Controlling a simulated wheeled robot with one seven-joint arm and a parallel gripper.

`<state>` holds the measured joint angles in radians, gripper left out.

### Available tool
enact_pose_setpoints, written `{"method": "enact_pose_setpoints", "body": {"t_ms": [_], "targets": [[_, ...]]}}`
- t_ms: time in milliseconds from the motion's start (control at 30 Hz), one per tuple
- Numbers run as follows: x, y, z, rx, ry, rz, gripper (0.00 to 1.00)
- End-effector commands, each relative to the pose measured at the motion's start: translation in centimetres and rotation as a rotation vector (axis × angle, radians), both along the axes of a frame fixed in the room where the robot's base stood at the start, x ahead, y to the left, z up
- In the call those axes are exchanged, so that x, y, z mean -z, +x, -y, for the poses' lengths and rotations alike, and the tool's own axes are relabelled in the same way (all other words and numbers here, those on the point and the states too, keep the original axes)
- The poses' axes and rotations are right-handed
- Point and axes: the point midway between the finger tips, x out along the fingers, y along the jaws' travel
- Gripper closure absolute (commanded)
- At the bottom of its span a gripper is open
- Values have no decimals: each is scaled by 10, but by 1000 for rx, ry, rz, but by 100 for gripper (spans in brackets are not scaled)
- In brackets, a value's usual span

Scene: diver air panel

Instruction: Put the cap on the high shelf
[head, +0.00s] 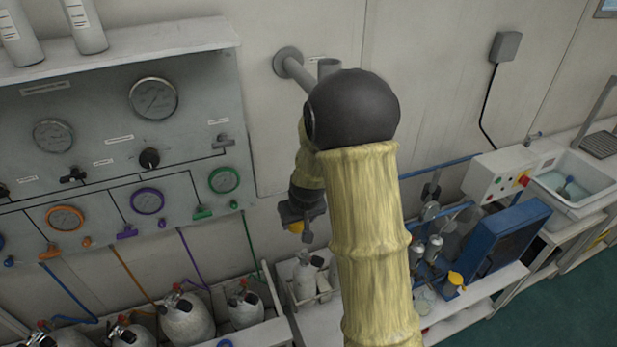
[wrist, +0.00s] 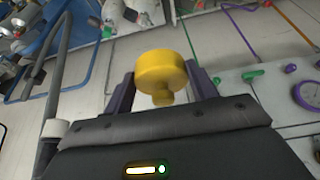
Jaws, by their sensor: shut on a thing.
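My gripper (head: 301,226) hangs in front of the wall, right of the gauge panel, in the head view. In the wrist view my gripper (wrist: 161,90) is shut on a yellow cap (wrist: 160,68), round with a small knob, held between its two fingers. A bit of the yellow cap (head: 296,227) also shows at the fingertips in the head view. A high shelf (head: 130,47) runs along the top of the gauge panel at the upper left, with two grey-white cylinders on it. My arm hides part of the wall and bench.
The gauge panel (head: 110,165) has several gauges and valves at left. Gas cylinders (head: 185,318) stand below it. A pipe (head: 292,68) sticks out of the wall above my gripper. A blue machine (head: 505,240) and a sink (head: 570,185) are at right. The shelf's right part looks clear.

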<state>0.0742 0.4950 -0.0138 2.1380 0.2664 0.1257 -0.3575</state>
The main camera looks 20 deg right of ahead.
Motion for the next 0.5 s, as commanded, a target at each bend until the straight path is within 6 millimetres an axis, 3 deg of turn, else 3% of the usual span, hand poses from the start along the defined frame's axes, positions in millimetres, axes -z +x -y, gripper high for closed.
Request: {"method": "enact_pose_setpoints", "body": {"t_ms": [33,300,500], "targets": [[30,-2,-4,2,1,-11,65],[169,-5,-28,10,7,-5,65],[229,-4,-35,8,11,3,65]]}}
